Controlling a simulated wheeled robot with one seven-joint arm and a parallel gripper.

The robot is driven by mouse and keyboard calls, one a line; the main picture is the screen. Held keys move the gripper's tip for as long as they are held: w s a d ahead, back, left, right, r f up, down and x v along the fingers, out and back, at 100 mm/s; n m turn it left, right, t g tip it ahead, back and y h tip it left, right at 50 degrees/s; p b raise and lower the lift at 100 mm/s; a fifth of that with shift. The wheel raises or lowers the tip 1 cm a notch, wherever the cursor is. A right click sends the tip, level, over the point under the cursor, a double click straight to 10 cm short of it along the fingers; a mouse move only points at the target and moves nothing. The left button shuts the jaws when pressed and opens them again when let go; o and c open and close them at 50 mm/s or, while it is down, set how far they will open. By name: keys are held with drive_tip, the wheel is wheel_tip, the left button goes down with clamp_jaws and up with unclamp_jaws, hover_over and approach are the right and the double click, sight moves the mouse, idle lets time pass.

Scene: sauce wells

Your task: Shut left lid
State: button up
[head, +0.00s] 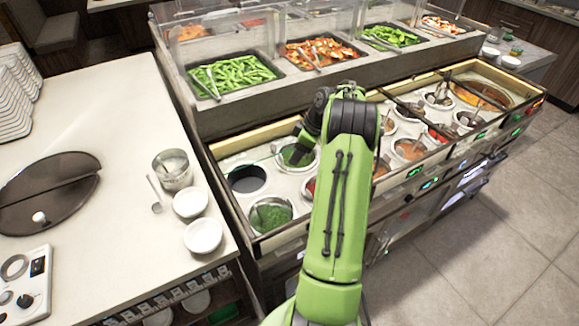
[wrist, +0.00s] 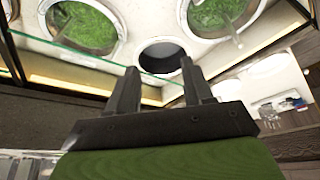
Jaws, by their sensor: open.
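The left section of the sauce-well counter lies uncovered from above in the head view. A thin greenish glass edge (head: 252,160), which looks like the left lid's, runs across its wells toward my gripper (head: 299,154). In the wrist view this glass edge (wrist: 75,48) slants across the picture and passes by the fingers of my gripper (wrist: 160,78). The fingers are apart with nothing clearly held between them. I cannot tell whether they touch the glass. The rest of the lid is see-through or hidden by my arm.
Beneath are a dark well (head: 247,180) and wells of green sauce (head: 270,214). Behind stands a raised food bar with glass guards and a pan of green beans (head: 232,75). White bowls (head: 203,235) and a metal pot (head: 173,169) stand on the left counter.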

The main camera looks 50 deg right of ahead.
drive_tip(key=x, duration=0.6)
drive_tip(key=shift+f, duration=0.25)
drive_tip(key=shift+w, duration=0.1)
clamp_jaws()
idle(0.8)
drive_tip(key=c, duration=0.9)
unclamp_jaws()
drive_tip(key=o, duration=0.9)
